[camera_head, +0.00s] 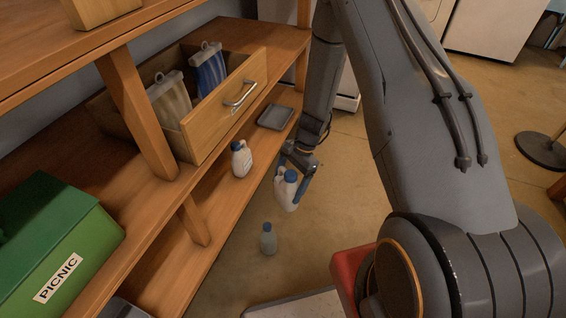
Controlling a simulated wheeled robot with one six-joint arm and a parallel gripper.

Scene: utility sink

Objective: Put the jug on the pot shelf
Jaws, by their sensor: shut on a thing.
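A white jug (286,195) with blue caps hangs in my gripper (298,162), off the right front edge of the wooden shelving. My gripper is shut on this jug; its fingers are partly hidden by the jug and the wrist. A second white jug with a blue cap (241,160) stands upright on the middle wooden shelf (222,189), left of my gripper and apart from it. I cannot tell which of the wooden shelves is the pot shelf.
An open drawer (225,108) with hanging bags juts out above the shelf. A dark tray (275,117) lies farther back. A green picnic box (60,240) sits at lower left. A small bottle (268,239) stands below the held jug.

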